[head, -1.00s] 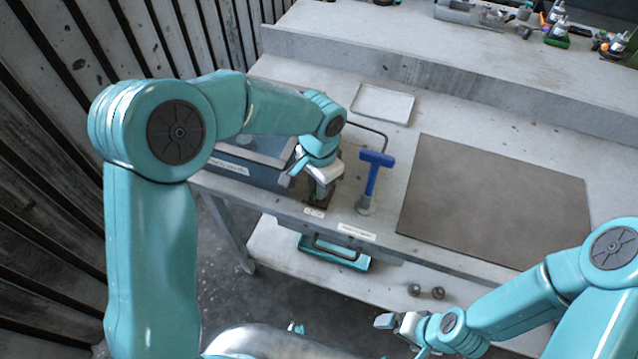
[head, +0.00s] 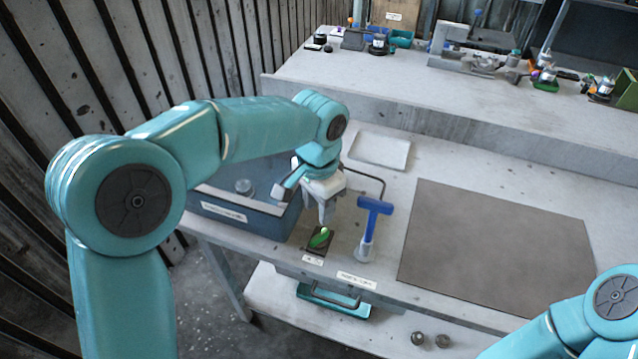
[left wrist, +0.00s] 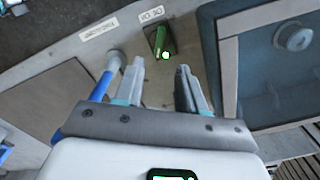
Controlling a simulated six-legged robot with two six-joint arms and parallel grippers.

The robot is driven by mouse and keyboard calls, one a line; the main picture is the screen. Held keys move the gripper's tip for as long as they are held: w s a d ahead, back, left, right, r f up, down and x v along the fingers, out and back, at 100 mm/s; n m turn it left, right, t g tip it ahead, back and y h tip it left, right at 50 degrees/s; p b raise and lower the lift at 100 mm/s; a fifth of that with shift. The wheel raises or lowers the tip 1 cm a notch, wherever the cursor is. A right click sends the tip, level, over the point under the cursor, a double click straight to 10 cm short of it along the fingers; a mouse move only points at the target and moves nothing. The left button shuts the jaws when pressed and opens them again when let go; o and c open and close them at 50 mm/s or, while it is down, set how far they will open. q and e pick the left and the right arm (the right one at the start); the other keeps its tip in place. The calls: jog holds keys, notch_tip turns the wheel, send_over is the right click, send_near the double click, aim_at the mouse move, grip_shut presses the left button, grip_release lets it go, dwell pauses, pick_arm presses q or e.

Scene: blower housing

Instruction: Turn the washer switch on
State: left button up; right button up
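The washer switch (head: 319,239) is a green handle on a small dark plate at the bench's front edge, beside the blue-grey washer tub (head: 250,219). In the left wrist view the green switch (left wrist: 160,40) lies slightly turned on its plate, with a bright green dot at its near end. My left gripper (head: 326,221) is just above the switch, pointing down and apart from it. In the left wrist view its two fingers (left wrist: 158,70) are apart with nothing between them. My right gripper is out of view; only part of that arm shows at lower right.
A blue T-handled tool (head: 371,225) stands in a holder close right of the switch. A brown mat (head: 500,250) and a pale tray (head: 380,150) lie on the bench. A teal case (head: 333,301) is on the lower shelf.

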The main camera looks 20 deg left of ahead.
pick_arm(q)
notch_tip(320, 180, up, 7)
jog(key=shift+w+f, duration=0.1)
jog(key=shift+w, duration=0.05)
dwell(0.6)
